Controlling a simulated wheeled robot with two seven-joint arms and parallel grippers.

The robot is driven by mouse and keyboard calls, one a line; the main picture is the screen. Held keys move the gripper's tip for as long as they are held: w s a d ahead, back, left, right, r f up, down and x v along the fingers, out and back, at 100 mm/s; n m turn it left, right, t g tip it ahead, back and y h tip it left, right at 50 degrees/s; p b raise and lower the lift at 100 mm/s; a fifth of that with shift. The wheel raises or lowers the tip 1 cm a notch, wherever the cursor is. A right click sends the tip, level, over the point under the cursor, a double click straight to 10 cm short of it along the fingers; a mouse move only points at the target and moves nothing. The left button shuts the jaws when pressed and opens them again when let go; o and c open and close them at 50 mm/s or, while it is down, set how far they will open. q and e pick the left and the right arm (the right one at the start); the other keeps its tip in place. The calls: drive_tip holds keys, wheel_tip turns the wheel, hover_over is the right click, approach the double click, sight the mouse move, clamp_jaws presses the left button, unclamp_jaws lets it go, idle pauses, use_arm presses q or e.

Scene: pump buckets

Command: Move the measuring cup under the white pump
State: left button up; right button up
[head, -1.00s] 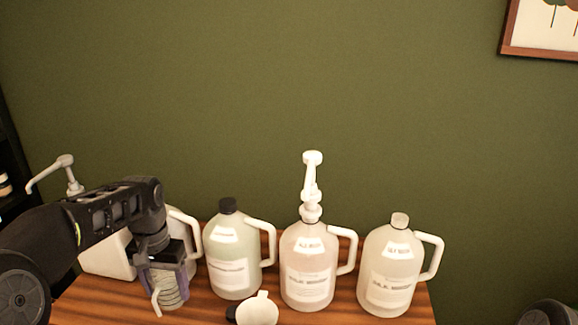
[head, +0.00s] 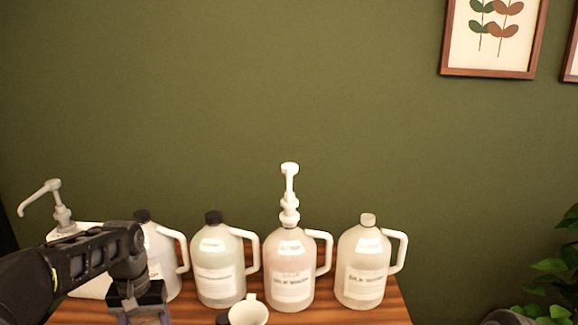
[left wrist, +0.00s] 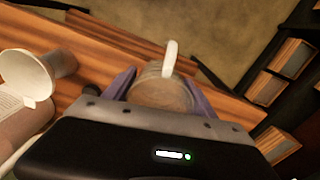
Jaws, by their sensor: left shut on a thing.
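A clear measuring cup with a pale handle (left wrist: 165,85) sits between the purple fingers of my left gripper (left wrist: 162,88), which is shut on it. In the head view my left gripper (head: 140,310) is at the bottom left, in front of the leftmost bottles; the cup is mostly hidden or cut off there. The white pump (head: 289,192) stands upright on a pinkish, handled bottle (head: 290,268), to the right of my gripper and behind it. I cannot tell how high the cup is above the table. My right gripper is not in view.
A grey pump (head: 50,203) tops a white container at far left. Other handled bottles (head: 217,270) (head: 361,270) flank the pink one. The wooden table (head: 385,313) has a free right corner.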

use_arm(q)
drive_tip(key=w+d+f+m, duration=0.1)
drive_tip(key=d+f, duration=0.3)
drive_tip(key=d, duration=0.9)
drive_tip(key=shift+w+f+m, duration=0.15)
drive_tip(key=shift+w+m, duration=0.1)
drive_tip(key=shift+m, duration=0.45)
